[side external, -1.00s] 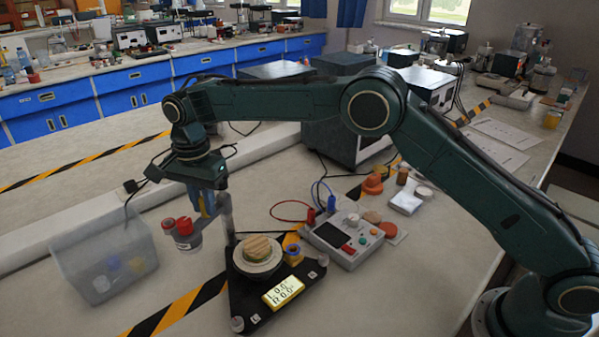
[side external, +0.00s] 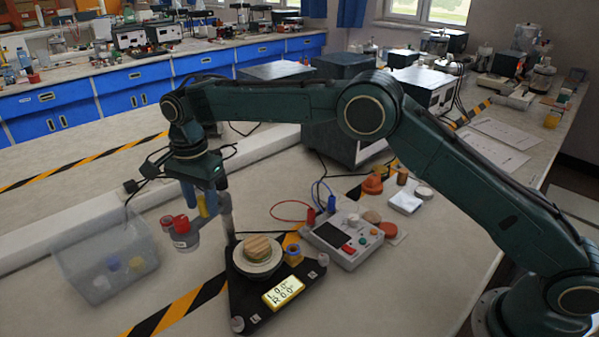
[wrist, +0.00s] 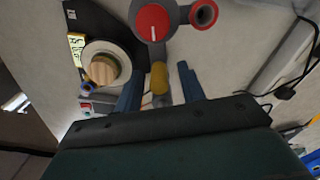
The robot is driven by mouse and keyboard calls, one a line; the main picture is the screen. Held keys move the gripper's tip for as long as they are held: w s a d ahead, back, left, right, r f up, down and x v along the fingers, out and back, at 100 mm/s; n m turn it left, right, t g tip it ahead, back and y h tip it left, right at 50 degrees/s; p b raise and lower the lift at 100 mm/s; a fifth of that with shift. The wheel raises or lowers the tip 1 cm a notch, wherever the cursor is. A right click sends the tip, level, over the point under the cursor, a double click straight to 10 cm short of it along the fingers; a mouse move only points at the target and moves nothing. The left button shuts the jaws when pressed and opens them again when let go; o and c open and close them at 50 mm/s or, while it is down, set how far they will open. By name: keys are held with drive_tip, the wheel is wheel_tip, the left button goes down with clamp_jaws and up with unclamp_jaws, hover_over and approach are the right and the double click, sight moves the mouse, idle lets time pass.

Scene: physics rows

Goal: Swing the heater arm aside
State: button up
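The heater arm shows its grey head with red caps (side external: 182,228) left of the upright grey post (side external: 228,218) in the side view. In the wrist view its round red top (wrist: 152,22) is at the upper middle, with a yellow grip (wrist: 160,77) below it. My gripper (side external: 201,205) is above the work beside the post, fingers pointing down. In the wrist view its blue fingers (wrist: 160,88) stand apart, with the yellow grip between them and gaps on both sides. The heater head is out to the left of the round plate (side external: 239,262), not over it.
A wooden-looking round piece (side external: 257,247) sits on the plate, on a black base with a yellow display (side external: 284,292). A clear bin (side external: 105,262) stands close at left. A grey control box (side external: 342,238) with wires is at right. Striped tape crosses the bench.

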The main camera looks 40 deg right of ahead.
sight(200, 197)
wheel_tip(200, 197, up, 12)
idle(1.1)
drive_tip(key=shift+r, duration=0.1)
idle(0.4)
